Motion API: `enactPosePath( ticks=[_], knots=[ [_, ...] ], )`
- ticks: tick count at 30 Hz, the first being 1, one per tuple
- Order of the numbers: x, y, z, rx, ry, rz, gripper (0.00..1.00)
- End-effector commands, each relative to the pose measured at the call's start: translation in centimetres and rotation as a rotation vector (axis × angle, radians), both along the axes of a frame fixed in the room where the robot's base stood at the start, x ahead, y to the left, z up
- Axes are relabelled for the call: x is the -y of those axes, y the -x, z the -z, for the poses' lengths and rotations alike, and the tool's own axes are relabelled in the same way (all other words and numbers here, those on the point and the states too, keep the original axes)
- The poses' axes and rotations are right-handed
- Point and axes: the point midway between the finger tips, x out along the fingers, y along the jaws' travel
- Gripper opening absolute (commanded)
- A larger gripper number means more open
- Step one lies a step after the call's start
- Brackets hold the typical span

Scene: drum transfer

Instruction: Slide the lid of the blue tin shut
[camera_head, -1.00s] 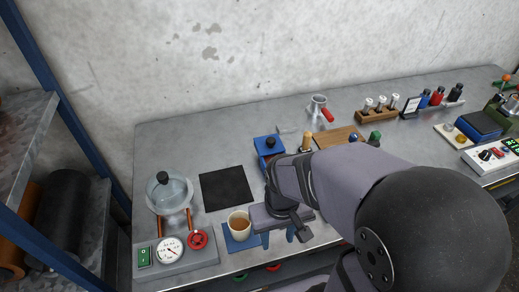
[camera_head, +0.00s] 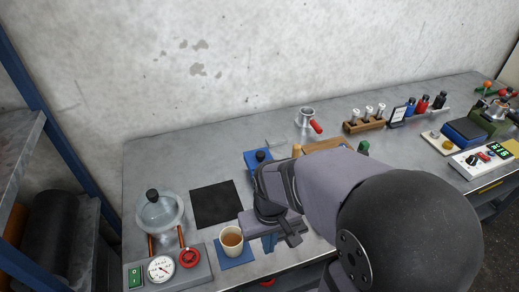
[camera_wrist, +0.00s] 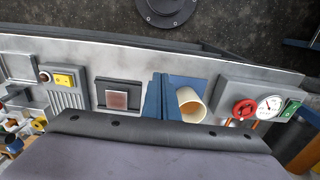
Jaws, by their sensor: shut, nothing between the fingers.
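The blue tin (camera_head: 251,160) stands on the bench in the head view, and a black knob (camera_head: 260,155) shows on top of it. My arm covers much of the tin, so I cannot tell how far its lid is open. My gripper (camera_head: 271,243) is on the near side of the tin, by the bench's front edge and just right of the cup. Its blue fingers (camera_wrist: 159,98) are together and empty in the wrist view. The tin does not show in the wrist view.
A cup of brown liquid (camera_head: 231,239) stands on a blue mat (camera_head: 235,258), close to my fingers. A black mat (camera_head: 216,204) lies behind it. A glass vessel with gauge (camera_head: 161,268) and red valve (camera_head: 190,257) is at left. A wooden vial rack (camera_head: 365,123) stands behind my arm.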

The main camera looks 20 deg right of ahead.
Motion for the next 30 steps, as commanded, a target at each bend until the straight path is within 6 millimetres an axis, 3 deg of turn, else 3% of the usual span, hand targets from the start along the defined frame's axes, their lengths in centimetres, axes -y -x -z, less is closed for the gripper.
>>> enactPosePath(
  ticks=[5,11,21,25,30],
  knots=[
    [0.7,-5.6,-1.4,0.039,0.003,0.028,0.00],
    [2.3,-14.4,-3.7,0.103,0.010,0.079,0.00],
    [6.2,-27.6,-6.7,0.215,0.026,0.167,0.00],
    [7.9,-31.4,-7.6,0.256,0.032,0.199,0.00],
    [9.5,-34.6,-8.3,0.296,0.038,0.230,0.00]
  ],
)
